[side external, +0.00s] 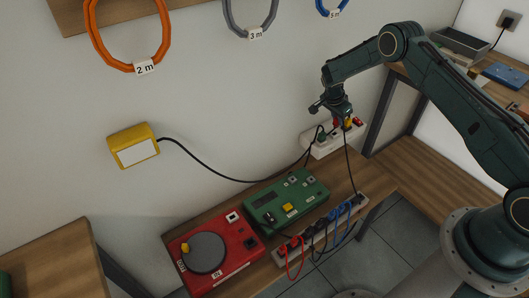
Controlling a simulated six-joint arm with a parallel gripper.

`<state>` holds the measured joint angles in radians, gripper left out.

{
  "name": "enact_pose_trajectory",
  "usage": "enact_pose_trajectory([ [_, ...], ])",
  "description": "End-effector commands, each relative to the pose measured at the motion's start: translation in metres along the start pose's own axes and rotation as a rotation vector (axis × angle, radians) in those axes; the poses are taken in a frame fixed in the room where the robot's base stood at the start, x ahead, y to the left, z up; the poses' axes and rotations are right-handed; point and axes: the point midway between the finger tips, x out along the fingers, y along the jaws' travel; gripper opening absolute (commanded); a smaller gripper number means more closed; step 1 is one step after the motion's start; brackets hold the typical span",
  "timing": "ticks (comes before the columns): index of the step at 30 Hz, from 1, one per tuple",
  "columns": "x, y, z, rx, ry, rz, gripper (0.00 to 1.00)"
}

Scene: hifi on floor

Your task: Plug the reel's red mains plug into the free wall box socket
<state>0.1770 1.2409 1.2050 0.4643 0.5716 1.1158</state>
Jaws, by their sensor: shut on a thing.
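My gripper (340,114) is shut, pointing down just above the white wall box (322,151). A small red piece, seemingly the red mains plug (336,125), shows at its fingertips, mostly hidden by the gripper. I cannot tell whether it touches the box. A dark cable (350,168) hangs from there towards the bench. The free socket cannot be made out clearly. A red unit with a grey disc (204,252) stands on the bench.
A green unit (287,201) stands beside the red one. A strip with red, dark and blue leads (335,222) runs along the bench's front. A yellow wall box (133,146) trails a black cable to the white box. Coiled cables (95,45) hang above.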

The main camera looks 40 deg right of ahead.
Motion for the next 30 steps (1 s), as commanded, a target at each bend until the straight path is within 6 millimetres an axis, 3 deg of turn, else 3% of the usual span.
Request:
enact_pose_trajectory([
  [12,0.018,0.000,0.008,0.000,0.000,0.000,0.00],
  [30,0.019,0.000,0.008,0.000,0.000,-0.001,0.00],
])
